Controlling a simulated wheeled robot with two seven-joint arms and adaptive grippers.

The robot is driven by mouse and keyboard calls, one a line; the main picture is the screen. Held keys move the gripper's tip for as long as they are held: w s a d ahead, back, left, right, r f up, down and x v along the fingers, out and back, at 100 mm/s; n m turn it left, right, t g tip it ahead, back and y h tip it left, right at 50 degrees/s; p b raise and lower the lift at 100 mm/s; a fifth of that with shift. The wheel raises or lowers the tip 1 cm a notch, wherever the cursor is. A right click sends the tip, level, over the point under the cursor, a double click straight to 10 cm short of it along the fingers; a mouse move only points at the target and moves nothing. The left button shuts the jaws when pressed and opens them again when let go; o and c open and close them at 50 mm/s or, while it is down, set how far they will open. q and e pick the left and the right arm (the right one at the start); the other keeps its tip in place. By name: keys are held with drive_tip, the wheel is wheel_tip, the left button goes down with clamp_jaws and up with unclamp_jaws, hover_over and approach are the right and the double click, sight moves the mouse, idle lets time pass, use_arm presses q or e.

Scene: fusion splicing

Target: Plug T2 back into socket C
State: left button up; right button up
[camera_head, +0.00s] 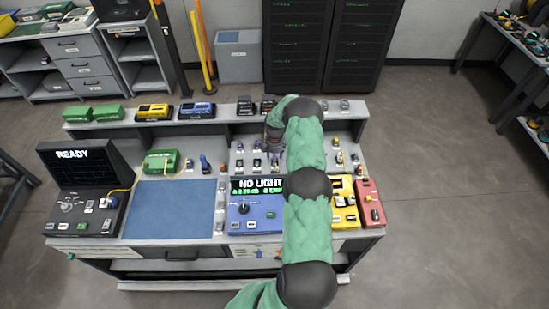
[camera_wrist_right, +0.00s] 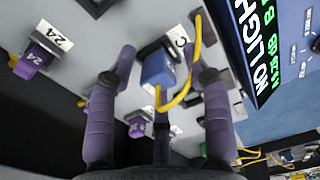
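A blue plug (camera_wrist_right: 157,68) with a yellow cable shows in the right wrist view, beside a white label marked C (camera_wrist_right: 180,42). A dark piece behind it, next to the label, looks like the socket; whether the plug is seated in it I cannot tell. No T2 marking is readable. My right gripper (camera_wrist_right: 162,58) is open, one finger on each side of the blue plug, with gaps showing. In the head view my right arm reaches over the bench to the grey socket panel (camera_head: 240,160), and its gripper (camera_head: 274,136) is mostly hidden. My left gripper is not in view.
A purple plug marked 24 (camera_wrist_right: 38,58) sits left of the fingers. The blue meter (camera_head: 255,222) reads NO LIGHT. A READY screen (camera_head: 80,165), a green device (camera_head: 162,162) and a clear blue mat (camera_head: 170,209) lie left. Yellow (camera_head: 343,205) and red (camera_head: 369,204) units stand right.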

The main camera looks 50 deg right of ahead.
drive_tip(key=shift+r, duration=0.1)
wheel_tip(320, 180, up, 12)
idle(0.6)
idle(0.4)
drive_tip(key=a+f+m+y, duration=0.1)
drive_tip(key=a+f, duration=0.3)
drive_tip(key=a, duration=0.4)
drive_tip(key=a+f+m, duration=0.1)
drive_tip(key=a+f, duration=0.3)
drive_tip(key=a, duration=0.5)
drive_tip(key=w+a+f+m+y, duration=0.1)
drive_tip(key=a+f, duration=0.3)
drive_tip(key=a, duration=0.4)
drive_tip(key=shift+a+f+m+t+y, duration=0.2)
drive_tip(key=shift+m+t+y, duration=0.1)
drive_tip(key=shift+m+t, duration=0.1)
drive_tip(key=s+a+f+m+y, duration=0.1)
drive_tip(key=s+a+m, duration=0.3)
drive_tip(key=s+a, duration=0.65)
drive_tip(key=s+a+f+m, duration=0.1)
drive_tip(key=s+a+m, duration=0.2)
drive_tip(key=s+a, duration=0.8)
drive_tip(key=w+d+b+x, duration=0.1)
drive_tip(key=w+b+x, duration=0.2)
drive_tip(key=b+x, duration=1.5)
drive_tip(key=shift+w+f+n+b, duration=0.2)
drive_tip(key=shift+f+n+b, duration=0.25)
drive_tip(key=shift+b, duration=0.6)
